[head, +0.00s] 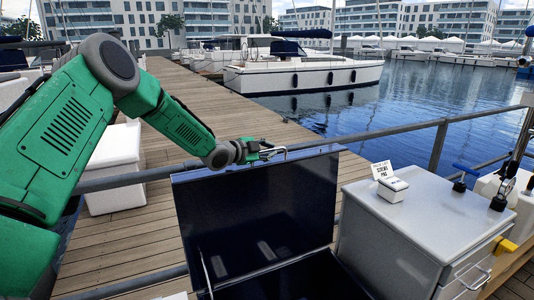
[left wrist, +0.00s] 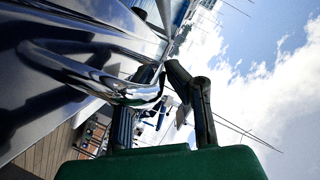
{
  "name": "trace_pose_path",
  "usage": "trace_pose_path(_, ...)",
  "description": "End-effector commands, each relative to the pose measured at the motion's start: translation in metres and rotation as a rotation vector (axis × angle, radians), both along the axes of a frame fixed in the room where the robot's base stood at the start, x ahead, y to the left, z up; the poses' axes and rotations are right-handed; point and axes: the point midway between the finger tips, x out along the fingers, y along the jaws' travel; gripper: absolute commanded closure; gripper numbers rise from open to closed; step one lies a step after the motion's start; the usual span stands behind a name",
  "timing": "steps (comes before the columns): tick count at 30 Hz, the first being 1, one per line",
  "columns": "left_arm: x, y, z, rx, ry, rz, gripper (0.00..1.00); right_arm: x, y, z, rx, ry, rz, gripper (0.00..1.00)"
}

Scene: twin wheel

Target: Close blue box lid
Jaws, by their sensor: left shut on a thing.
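The dark blue box lid (head: 255,210) stands open, nearly upright, in the middle of the head view. The dark inside of the blue box (head: 310,282) shows below it, cut off by the bottom edge. A shiny metal handle (head: 293,155) sits at the lid's top edge. My left gripper (head: 264,151) is at this handle, shut on it. In the left wrist view the chrome handle (left wrist: 105,78) runs between the dark fingers of my left gripper (left wrist: 160,105). The exact contact is partly hidden. My right gripper is not in view.
A grey-white cabinet (head: 400,235) stands right of the box, with a small white box and sign (head: 390,185) on top. A metal railing (head: 400,129) runs behind the lid. A thin strut (head: 207,272) stands at the box's left. Beyond are a wooden dock (head: 215,105), water and boats.

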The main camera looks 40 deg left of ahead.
Motion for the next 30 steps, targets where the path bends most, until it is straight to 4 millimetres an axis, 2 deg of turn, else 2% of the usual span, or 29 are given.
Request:
trace_pose_path(1,-0.010,-0.009,-0.017,0.018,0.015,0.000,1.00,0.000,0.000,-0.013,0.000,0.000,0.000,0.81)
trace_pose_path(10,-0.046,-0.081,-0.030,0.167,-0.057,-0.003,1.00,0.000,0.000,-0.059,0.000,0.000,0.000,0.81)
trace_pose_path(18,-0.084,-0.153,-0.056,0.325,-0.136,-0.002,1.00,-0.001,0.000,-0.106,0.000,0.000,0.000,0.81)
trace_pose_path(24,-0.104,-0.191,-0.075,0.410,-0.183,0.000,1.00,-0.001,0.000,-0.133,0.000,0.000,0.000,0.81)
trace_pose_path(30,-0.116,-0.212,-0.087,0.460,-0.210,0.004,1.00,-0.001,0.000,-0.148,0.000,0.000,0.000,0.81)
